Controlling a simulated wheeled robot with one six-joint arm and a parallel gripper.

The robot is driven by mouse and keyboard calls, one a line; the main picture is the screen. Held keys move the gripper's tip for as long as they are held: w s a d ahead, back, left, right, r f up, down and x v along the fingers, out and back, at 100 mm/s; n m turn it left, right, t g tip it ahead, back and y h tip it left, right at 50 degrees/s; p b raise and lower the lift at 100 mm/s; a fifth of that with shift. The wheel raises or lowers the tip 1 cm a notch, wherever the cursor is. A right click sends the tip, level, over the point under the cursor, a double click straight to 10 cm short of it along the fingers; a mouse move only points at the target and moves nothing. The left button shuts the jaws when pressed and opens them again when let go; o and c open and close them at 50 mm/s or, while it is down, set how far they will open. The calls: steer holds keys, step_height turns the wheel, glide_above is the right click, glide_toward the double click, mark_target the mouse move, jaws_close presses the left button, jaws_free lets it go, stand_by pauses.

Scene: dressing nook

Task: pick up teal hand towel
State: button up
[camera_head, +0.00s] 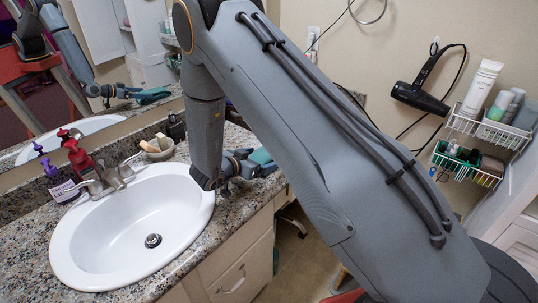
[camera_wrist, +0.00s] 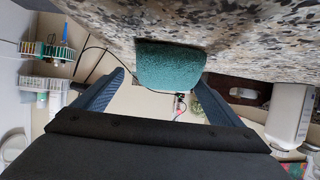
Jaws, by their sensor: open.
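The teal hand towel (camera_wrist: 170,64) lies on the speckled counter in the wrist view, its near end reaching the counter's edge. In the head view only a small part of the towel (camera_head: 262,156) shows at the counter's right end, beside my gripper (camera_head: 248,166). In the wrist view my gripper (camera_wrist: 161,80) is open, with one finger on each side of the towel's near end. I cannot tell whether the fingers touch it. My arm hides much of the counter's right end in the head view.
A white sink (camera_head: 135,235) with a faucet (camera_head: 112,178) fills the counter's left part. A hair dryer (camera_head: 420,95) and wire baskets (camera_head: 490,130) hang on the right wall.

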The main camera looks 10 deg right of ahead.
steer(key=shift+w+p+x, duration=0.2)
steer(key=shift+p+x, duration=0.7)
steer(key=shift+x, duration=2.15)
steer(key=shift+a+r, duration=0.1)
steer(key=shift+r, duration=0.05)
steer(key=c, duration=1.2)
steer(key=shift+o, duration=0.2)
steer(key=shift+r, duration=0.1)
